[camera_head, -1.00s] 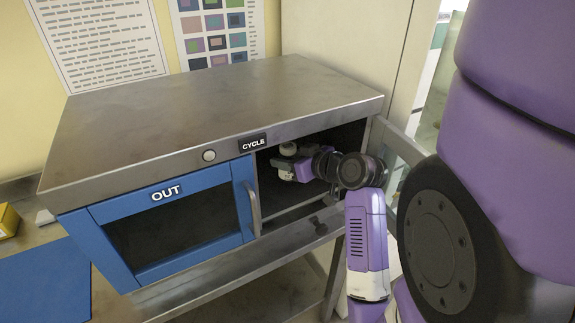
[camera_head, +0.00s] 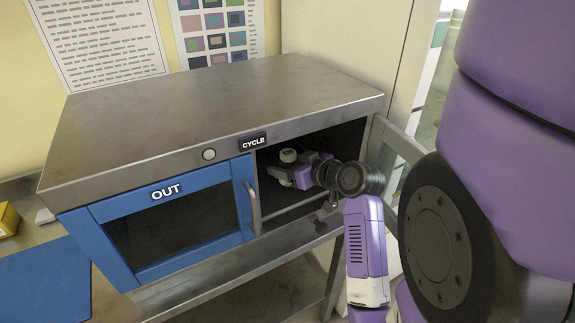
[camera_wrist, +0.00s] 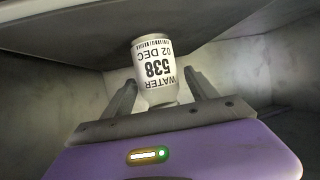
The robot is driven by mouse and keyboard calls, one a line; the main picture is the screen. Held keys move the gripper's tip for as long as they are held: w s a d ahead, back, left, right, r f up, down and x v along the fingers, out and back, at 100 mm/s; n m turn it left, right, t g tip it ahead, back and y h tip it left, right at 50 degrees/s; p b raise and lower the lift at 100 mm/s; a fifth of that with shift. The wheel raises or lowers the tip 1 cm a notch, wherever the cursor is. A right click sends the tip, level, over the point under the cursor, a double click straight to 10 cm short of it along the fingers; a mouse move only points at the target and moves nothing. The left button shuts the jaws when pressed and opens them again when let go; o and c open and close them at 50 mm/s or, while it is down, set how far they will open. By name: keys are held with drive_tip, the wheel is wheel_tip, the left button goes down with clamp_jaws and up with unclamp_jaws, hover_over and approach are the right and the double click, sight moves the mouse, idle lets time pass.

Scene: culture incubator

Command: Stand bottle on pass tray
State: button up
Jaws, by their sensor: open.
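A bottle (camera_wrist: 154,70) with a white label reading "WATER 02 DEC 538" shows in the wrist view, between and just beyond my fingers. Its pale top (camera_head: 288,155) shows inside the open right compartment of the cabinet in the head view. My gripper (camera_wrist: 158,88) is open, with one finger on either side of the bottle; I cannot tell whether either touches it. In the head view my gripper (camera_head: 288,177) is inside the compartment at the bottle. I cannot make out a pass tray for certain in these frames.
The steel cabinet (camera_head: 210,100) has a blue door marked OUT (camera_head: 180,220) covering its left side, with a handle (camera_head: 253,207) beside the opening. The compartment walls and roof are close around my gripper. A blue mat (camera_head: 45,285) and a yellow box (camera_head: 8,220) lie at the left.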

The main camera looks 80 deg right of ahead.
drive_tip(key=v, duration=1.2)
idle(0.3)
